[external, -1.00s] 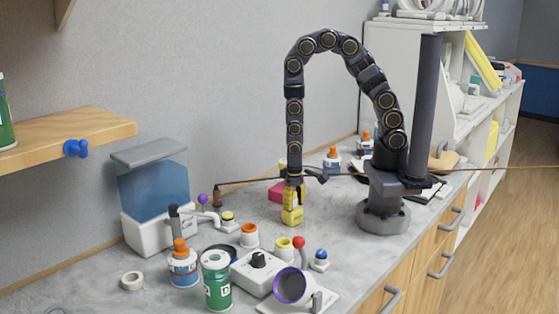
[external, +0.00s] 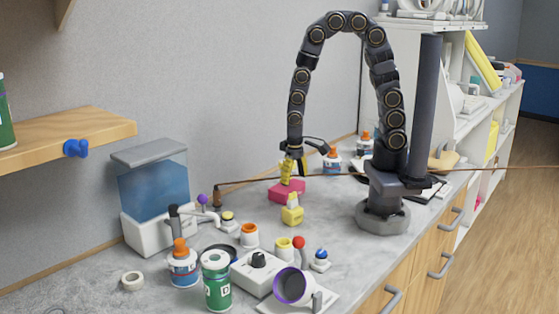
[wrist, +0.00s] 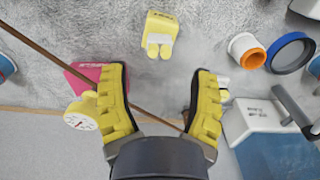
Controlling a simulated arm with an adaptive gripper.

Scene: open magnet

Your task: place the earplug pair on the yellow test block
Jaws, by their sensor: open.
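The yellow test block (external: 292,216) stands on the grey counter, and it also shows at the top of the wrist view (wrist: 161,22). The earplug pair (wrist: 159,50) appears as two small rounded yellow plugs side by side at the block. They seem to rest on its top, with a pale part between them and the block's face; exact contact is hard to tell. My gripper (external: 291,168) is open, its yellow ribbed fingers wide apart in the wrist view (wrist: 159,80). It is empty, above and behind the block, apart from the plugs.
A pink block (external: 287,190) lies behind the test block, below my gripper. A thin brown rod (external: 245,181) crosses close to my gripper. A yellow-and-white dial piece (wrist: 84,116) is near one finger. Cups, jars and a blue-windowed box (external: 153,185) crowd the left counter.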

